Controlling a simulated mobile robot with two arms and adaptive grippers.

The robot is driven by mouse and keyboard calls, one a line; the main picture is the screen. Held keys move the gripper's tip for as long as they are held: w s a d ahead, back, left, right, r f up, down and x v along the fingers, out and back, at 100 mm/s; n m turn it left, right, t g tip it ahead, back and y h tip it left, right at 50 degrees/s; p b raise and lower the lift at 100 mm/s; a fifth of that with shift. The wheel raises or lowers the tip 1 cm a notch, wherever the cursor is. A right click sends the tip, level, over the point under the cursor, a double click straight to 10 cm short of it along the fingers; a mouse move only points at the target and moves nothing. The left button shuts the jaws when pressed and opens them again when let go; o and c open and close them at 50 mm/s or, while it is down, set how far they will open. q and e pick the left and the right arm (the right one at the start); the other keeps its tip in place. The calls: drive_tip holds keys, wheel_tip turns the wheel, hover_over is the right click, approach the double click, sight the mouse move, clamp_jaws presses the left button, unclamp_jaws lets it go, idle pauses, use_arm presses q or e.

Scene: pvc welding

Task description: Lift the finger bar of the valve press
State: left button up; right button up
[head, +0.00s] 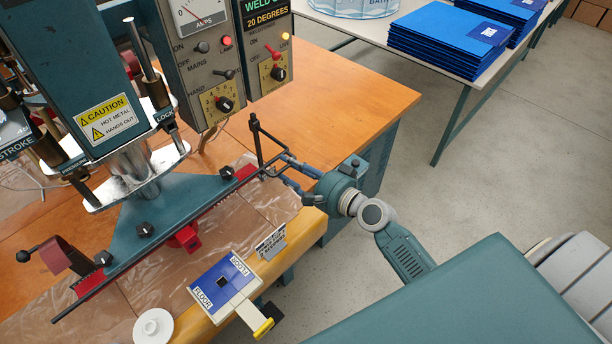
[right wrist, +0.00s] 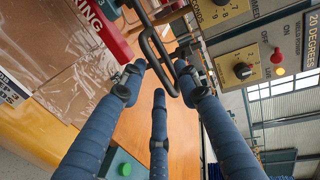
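The valve press (head: 165,205) is a teal welding press with a wide lower beam over a plastic-covered bed. Its finger bar (head: 205,208) is a thin dark rod along the front of the beam, with a bent end and an upright post at the right. In the right wrist view, a dark loop of the bar (right wrist: 147,45) reaches down between my fingertips. My right gripper (head: 284,170) comes in from the right at that end. Its three blue fingers (right wrist: 159,75) are apart around the loop; I cannot tell whether they touch it. My left gripper is not in view.
A control box (head: 262,50) with knobs stands behind the bar's right end. Blue sheets (head: 450,40) are stacked on a far table. The orange tabletop (head: 345,95) behind my gripper is clear.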

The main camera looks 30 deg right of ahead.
drive_tip(key=v, duration=1)
drive_tip(key=shift+s, duration=0.3)
drive_tip(key=s+d+f+n+g+h+b, duration=0.15)
drive_tip(key=s+f, duration=0.25)
drive_tip(key=f, duration=0.9)
drive_tip(key=s+d+f+n+g+h+b, duration=0.1)
drive_tip(key=s+f+n+g+b, duration=0.3)
drive_tip(key=f, duration=0.9)
drive_tip(key=s+d+f+g+h+p, duration=0.15)
drive_tip(key=s+f, duration=0.35)
drive_tip(key=f, duration=0.8)
drive_tip(key=s+a+f+n+g+b, duration=0.1)
drive_tip(key=s+a+f+n+g, duration=0.1)
drive_tip(key=s+f, duration=0.5)
drive_tip(key=s+a+f+n+g+h+b, duration=0.1)
drive_tip(key=s+f+n, duration=0.4)
drive_tip(key=s, duration=0.6)
drive_tip(key=s+a+f+n+g+b, duration=0.2)
drive_tip(key=s+a+f+n+g, duration=0.1)
drive_tip(key=s+f, duration=0.6)
drive_tip(key=shift+s+a+f+n+g+b, duration=0.3)
drive_tip(key=shift+s+f+n+b, duration=0.1)
drive_tip(key=shift+f+n, duration=0.15)
